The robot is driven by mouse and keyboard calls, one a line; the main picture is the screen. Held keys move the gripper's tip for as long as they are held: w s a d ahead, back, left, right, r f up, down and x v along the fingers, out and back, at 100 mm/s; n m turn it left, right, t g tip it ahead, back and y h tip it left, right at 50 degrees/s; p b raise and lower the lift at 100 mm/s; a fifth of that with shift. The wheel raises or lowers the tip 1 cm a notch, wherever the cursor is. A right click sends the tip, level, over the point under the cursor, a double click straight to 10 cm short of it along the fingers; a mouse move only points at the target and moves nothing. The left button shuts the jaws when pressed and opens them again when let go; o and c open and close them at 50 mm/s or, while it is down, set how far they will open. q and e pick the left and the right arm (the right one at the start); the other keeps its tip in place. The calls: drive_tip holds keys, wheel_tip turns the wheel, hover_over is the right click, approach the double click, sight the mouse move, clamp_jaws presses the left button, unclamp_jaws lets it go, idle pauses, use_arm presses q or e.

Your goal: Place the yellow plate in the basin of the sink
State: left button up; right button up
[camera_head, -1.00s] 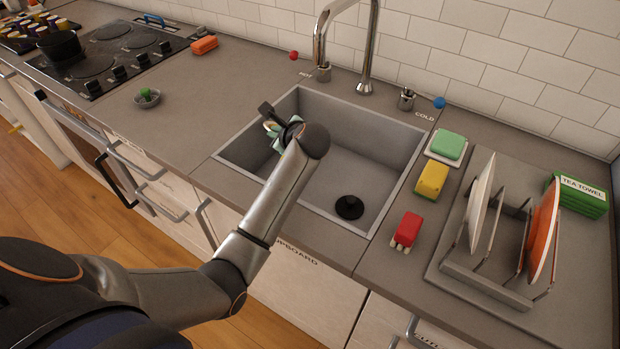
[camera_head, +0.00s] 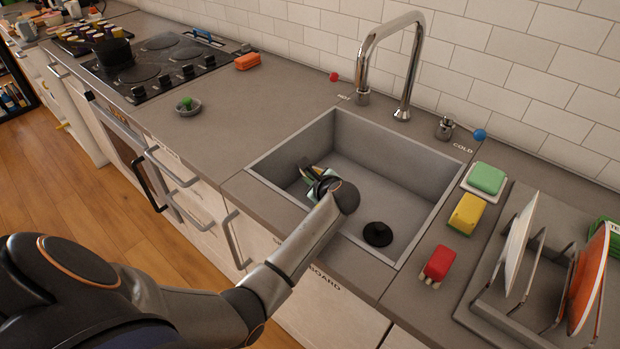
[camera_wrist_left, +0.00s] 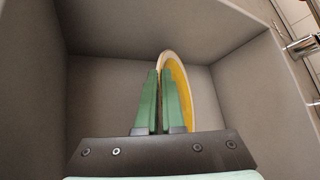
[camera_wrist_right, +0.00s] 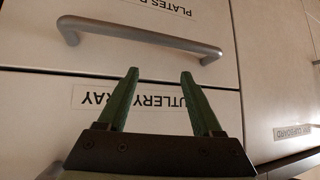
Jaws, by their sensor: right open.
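The yellow plate (camera_wrist_left: 179,80) with a pale rim stands on edge inside the grey sink basin (camera_head: 400,165), seen in the left wrist view. The green fingers of my left gripper (camera_wrist_left: 159,80) are close together with the plate's edge between them. In the head view my left gripper (camera_head: 316,186) is down in the left part of the basin; my wrist largely hides the plate there. Whether the plate touches the basin floor cannot be told. My right gripper (camera_wrist_right: 160,76) is open and empty, facing drawer fronts.
A tall tap (camera_head: 408,65) stands behind the basin, and a black plug (camera_head: 377,234) lies inside. Green, yellow and red blocks line its right side. A dish rack (camera_head: 505,318) holds a white plate (camera_head: 520,240) and an orange plate (camera_head: 588,278). The counter left of the basin is mostly clear.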

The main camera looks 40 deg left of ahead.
use_arm(q)
drive_tip(key=o, duration=0.5)
drive_tip(key=shift+c, duration=0.2)
drive_tip(key=shift+r, duration=0.2)
use_arm(e)
drive_tip(key=shift+r, duration=0.1)
